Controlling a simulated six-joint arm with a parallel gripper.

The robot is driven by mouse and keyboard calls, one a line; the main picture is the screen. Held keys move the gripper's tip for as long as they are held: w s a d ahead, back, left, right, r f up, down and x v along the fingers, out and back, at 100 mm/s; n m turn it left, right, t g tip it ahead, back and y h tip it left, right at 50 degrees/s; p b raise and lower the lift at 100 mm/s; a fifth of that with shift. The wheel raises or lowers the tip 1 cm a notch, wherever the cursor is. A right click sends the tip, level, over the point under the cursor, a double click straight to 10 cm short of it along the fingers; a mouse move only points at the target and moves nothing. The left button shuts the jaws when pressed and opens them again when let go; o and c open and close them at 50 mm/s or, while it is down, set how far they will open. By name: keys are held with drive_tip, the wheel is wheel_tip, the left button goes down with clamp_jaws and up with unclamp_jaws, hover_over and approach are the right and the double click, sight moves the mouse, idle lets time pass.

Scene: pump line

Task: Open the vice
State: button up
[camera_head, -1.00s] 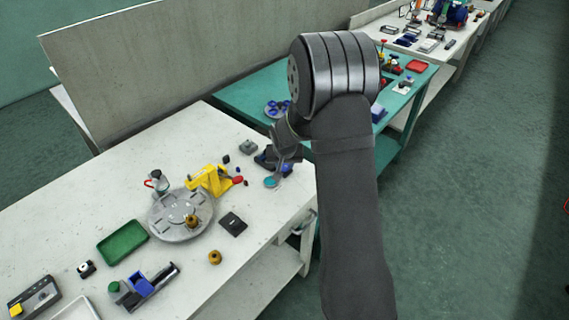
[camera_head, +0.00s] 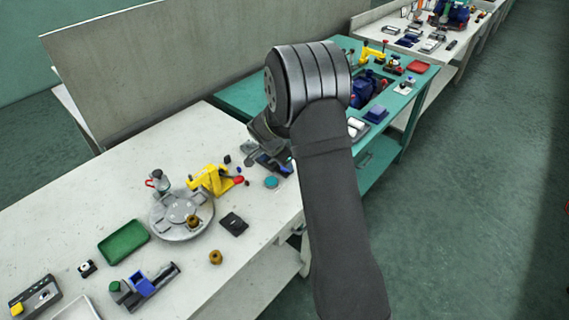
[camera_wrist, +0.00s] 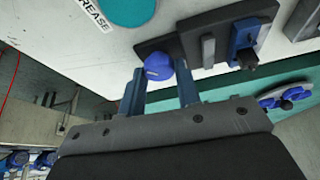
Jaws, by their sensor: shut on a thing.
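The vice is a dark base plate (camera_wrist: 190,38) with a grey upright block (camera_wrist: 208,50) and a blue block (camera_wrist: 245,38) in the wrist view, with a gap between the two blocks. A round blue knob (camera_wrist: 158,66) is at its near end. My gripper (camera_wrist: 159,70) is shut on this knob, one finger on each side. In the head view the vice (camera_head: 275,166) lies at the bench's right edge, largely hidden by my arm, and my fingertips are hard to make out there.
A teal disc (camera_head: 271,182) lies close by, with a "GREASE" label (camera_wrist: 93,14) beside it. A yellow clamp (camera_head: 209,179) and a round grey turntable (camera_head: 180,215) stand to the left. A small dark block (camera_head: 234,224) is nearer. The teal bench (camera_head: 240,97) is behind.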

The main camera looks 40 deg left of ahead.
drive_tip(key=m, duration=0.2)
drive_tip(key=m+h, duration=0.1)
drive_tip(key=m, duration=0.1)
drive_tip(key=shift+a+m+g+h, duration=0.15)
drive_tip(key=shift+m+g+h, duration=0.15)
drive_tip(key=shift+g, duration=0.1)
drive_tip(key=shift+m+g+h, duration=0.3)
drive_tip(key=shift+m+h, duration=0.2)
drive_tip(key=shift+m, duration=1.1)
drive_tip(key=o, duration=0.7)
drive_tip(key=shift+c, duration=0.2)
drive_tip(key=v, duration=1.7)
drive_tip(key=shift+a+r, duration=0.15)
drive_tip(key=shift+a, duration=0.1)
